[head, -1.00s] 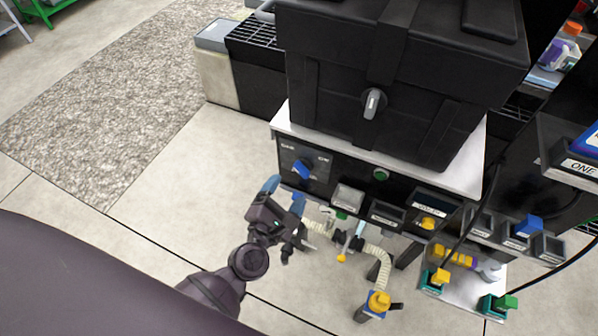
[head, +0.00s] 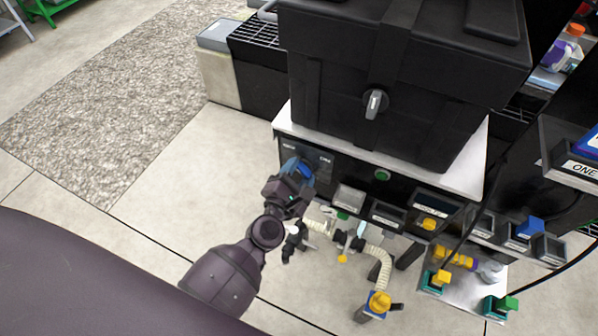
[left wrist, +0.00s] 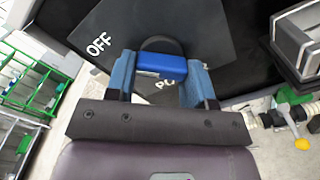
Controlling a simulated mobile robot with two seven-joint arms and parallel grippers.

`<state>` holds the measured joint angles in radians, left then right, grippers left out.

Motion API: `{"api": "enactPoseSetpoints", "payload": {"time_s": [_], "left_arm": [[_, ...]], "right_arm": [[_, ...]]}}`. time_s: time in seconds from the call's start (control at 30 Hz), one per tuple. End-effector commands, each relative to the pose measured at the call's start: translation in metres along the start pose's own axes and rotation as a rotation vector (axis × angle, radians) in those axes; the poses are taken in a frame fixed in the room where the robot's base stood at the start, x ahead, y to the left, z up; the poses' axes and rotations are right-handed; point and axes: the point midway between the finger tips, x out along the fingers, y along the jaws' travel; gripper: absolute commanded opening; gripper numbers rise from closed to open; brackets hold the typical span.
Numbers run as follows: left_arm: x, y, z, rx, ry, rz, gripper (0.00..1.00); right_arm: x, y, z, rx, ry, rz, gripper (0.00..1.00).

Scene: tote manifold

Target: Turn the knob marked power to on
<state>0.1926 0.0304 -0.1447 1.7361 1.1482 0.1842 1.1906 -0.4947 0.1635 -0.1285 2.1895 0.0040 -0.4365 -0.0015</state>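The power knob (left wrist: 162,66) is a blue bar on a dark round base, set on a dark panel (left wrist: 205,28). In the left wrist view, white letters OFF (left wrist: 98,44) stand to its left, and a label starting "PO" below it is partly hidden. My left gripper (left wrist: 161,78) is open, with one blue finger at each end of the blue bar. The fingers look very close to it; I cannot tell whether they touch. In the head view my left gripper (head: 297,170) is at the panel's left end and hides most of the knob. My right gripper is not in view.
A black case (head: 335,105) with a grey latch sits on the white-topped bench (head: 470,175). A green button (head: 382,175), small trays (head: 388,215) and a ribbed hose (head: 376,255) with a yellow fitting (head: 380,301) lie right of my gripper. Floor at left is clear.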

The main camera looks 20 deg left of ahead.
Motion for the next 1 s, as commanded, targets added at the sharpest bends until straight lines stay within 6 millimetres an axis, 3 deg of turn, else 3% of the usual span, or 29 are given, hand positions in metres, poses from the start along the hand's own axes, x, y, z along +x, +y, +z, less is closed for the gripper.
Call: {"api": "enactPoseSetpoints", "payload": {"time_s": [0.03, 0.13, 0.57, 1.0], "left_arm": [[0.0, 0.0, 0.0, 0.0, 0.0, 0.0, 0.41], [0.0, 0.0, 0.0, 0.0, 0.0, 0.0, 0.25], [0.001, 0.003, 0.002, 0.096, -0.003, 0.003, 0.25], [0.001, 0.007, 0.005, 0.472, -0.004, 0.005, 0.25]], "right_arm": [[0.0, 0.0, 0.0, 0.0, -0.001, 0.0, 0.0], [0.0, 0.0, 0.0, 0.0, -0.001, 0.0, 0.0], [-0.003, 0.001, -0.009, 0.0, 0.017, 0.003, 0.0], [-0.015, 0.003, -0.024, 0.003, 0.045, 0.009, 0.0]]}}
